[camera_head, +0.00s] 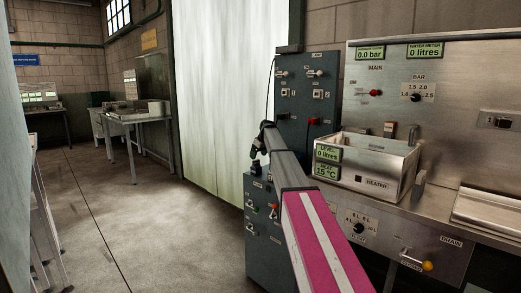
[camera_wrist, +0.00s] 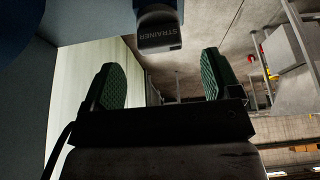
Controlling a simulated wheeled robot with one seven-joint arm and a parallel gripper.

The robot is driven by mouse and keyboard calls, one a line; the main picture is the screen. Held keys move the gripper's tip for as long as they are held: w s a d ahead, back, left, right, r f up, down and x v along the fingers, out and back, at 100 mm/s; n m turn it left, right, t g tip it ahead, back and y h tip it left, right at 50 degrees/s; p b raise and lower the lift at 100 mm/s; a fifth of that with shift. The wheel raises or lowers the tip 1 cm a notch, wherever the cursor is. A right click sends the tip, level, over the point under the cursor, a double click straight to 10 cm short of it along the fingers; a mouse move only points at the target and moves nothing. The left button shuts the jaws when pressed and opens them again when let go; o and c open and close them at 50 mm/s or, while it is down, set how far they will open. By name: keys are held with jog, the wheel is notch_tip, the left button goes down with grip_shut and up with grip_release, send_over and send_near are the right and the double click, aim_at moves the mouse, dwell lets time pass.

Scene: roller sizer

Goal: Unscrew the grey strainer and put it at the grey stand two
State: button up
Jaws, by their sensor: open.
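My gripper (camera_wrist: 163,65) is open, with a green ribbed pad on each finger. The gap between the pads is empty, and the strainer block appears just beyond the fingertips, apart from them. In the head view my gripper is small and dark at the far end of my arm, above the low blue-grey cabinet (camera_head: 259,230). I cannot make out a grey stand two in either view.
A tall blue-grey switch panel (camera_head: 306,108) stands behind my arm. To the right are a steel bench with a tank (camera_head: 378,166), a heater label and a drain handle (camera_head: 413,260). A table (camera_head: 138,117) stands at the far left. The floor (camera_head: 150,220) between is clear.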

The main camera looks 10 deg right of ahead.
aim_at(256, 161)
jog(key=shift+x, duration=2.6)
jog(key=c, duration=1)
jog(key=shift+c, duration=0.4)
jog(key=n+y, duration=0.1)
jog(key=n, duration=0.2)
jog(key=shift+w+g, duration=0.1)
jog(key=shift+g, duration=0.3)
jog(key=shift+n+g, duration=0.4)
jog(key=shift+n, duration=0.9)
jog(key=shift+c, duration=0.5)
